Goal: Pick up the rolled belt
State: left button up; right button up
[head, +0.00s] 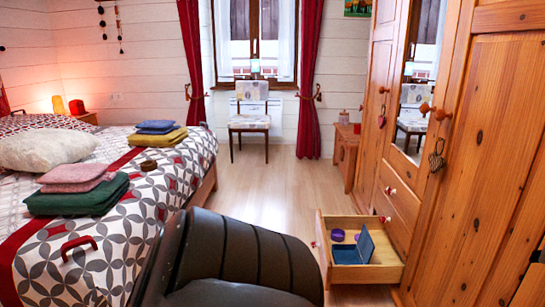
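A small brown coil, which looks like the rolled belt (150,165), lies on the patterned bedspread in the head view. It sits between the folded blue and mustard cloths and the folded pink and green cloths, apart from both stacks. Its upper side is uncovered. Neither of my grippers can be made out in this view.
The bed (180,190) fills the left side. Folded green cloth (80,197) and mustard cloth (158,138) flank the coil. A large dark ribbed shape (230,255) blocks the front middle. An open drawer (360,275) juts from the wardrobe.

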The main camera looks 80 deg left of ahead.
aim_at(148, 165)
jog(key=u, duration=3.4)
jog(key=i+l+u, duration=0.45)
jog(key=i, duration=0.2)
jog(key=i+l+u, duration=0.45)
jog(key=l, duration=0.25)
jog(key=i+l+u, duration=0.2)
jog(key=l, duration=0.25)
jog(key=i+l+u, duration=0.2)
jog(key=l, duration=0.2)
jog(key=i+l+u, duration=0.25)
jog(key=l, duration=0.25)
jog(key=i+l+u, duration=0.2)
jog(key=l, duration=0.3)
jog(key=l+u, duration=0.35)
jog(key=l, duration=1.2)
jog(key=i+l, duration=0.15)
jog(key=l, duration=0.4)
jog(key=u, duration=0.05)
